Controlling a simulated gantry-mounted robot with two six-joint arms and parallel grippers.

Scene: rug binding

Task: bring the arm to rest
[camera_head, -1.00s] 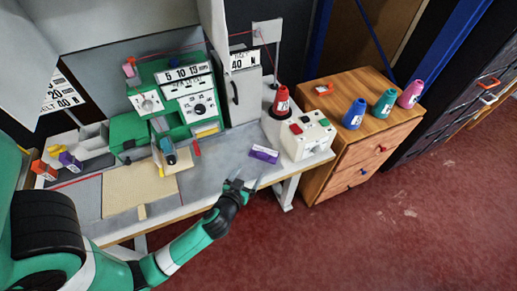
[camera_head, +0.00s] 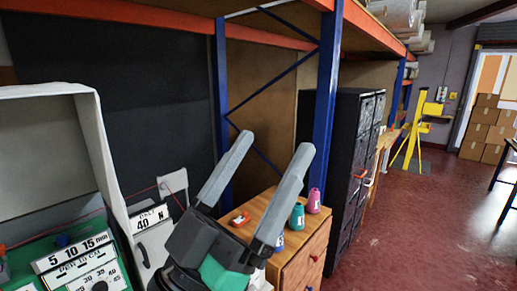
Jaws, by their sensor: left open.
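My left gripper (camera_head: 262,172) is raised large in the foreground of the head view. Its two grey fingers point up and stand wide apart, with nothing between them. The green and black arm below it enters at the bottom edge. The gripper hides part of the wooden drawer cabinet (camera_head: 308,258) and most of the bench to the right of the machine. My right gripper is not in view.
The green machine (camera_head: 65,248) with number plates is at lower left, beside a grey lever box (camera_head: 152,238). A teal cone (camera_head: 297,217) and a pink cone (camera_head: 313,201) stand on the cabinet. Dark drawers (camera_head: 355,150) stand behind.

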